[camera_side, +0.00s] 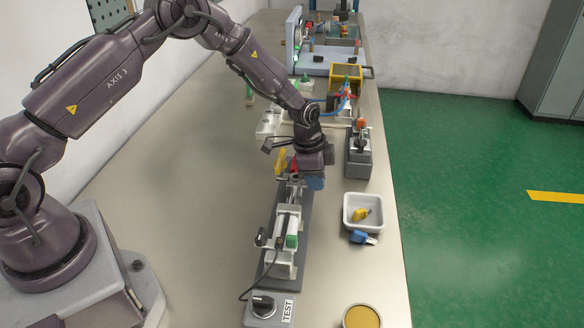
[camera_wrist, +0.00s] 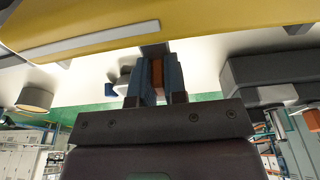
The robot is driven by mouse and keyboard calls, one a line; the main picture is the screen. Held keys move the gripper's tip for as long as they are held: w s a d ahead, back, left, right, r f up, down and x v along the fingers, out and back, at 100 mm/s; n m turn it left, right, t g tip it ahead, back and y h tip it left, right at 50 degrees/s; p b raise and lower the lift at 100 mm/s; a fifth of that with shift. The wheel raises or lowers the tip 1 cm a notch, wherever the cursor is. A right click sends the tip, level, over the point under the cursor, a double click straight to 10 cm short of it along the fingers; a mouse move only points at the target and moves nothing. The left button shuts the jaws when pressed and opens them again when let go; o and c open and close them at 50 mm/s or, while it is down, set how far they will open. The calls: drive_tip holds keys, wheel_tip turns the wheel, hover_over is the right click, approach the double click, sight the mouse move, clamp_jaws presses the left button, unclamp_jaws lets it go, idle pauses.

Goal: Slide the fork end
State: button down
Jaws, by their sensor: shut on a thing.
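My gripper (camera_wrist: 155,68) shows two blue fingers in the wrist view, shut on an orange-brown piece (camera_wrist: 157,77). A dark grey part (camera_wrist: 154,50) lies just beyond the fingertips. I cannot tell whether either is the fork end. In the side view my gripper (camera_side: 315,182) is low at the far end of a grey test fixture (camera_side: 270,277), its fingers mostly hidden by the wrist. The fixture carries a slim cylinder with a green block (camera_side: 292,241) near its front. A yellow piece (camera_side: 280,160) and a red piece (camera_side: 294,166) stand close left of my wrist.
A dark block stand (camera_side: 358,163) is close to the right of my wrist. A TEST switch box (camera_side: 264,313) is in front.

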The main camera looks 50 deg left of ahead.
drive_tip(key=shift+s+d, duration=1.7)
drive_tip(key=shift+d, duration=0.05)
drive_tip(key=c, duration=1.1)
unclamp_jaws()
wheel_tip(320, 180, up, 13)
drive_tip(key=s+a, duration=0.2)
drive_tip(key=s+r+n+t, duration=0.1)
drive_tip(key=s+r+n, duration=0.2)
drive_tip(key=s+r, duration=0.3)
drive_tip(key=s+a+r+n+t+y, duration=0.1)
drive_tip(key=s+r+n, duration=0.2)
drive_tip(key=s, duration=0.7)
drive_tip(key=s+r+n+t, duration=0.2)
drive_tip(key=s+r+n, duration=0.1)
drive_tip(key=s+r, duration=0.5)
drive_tip(key=shift+s+a+r, duration=0.25)
drive_tip(key=shift+s+r, duration=0.1)
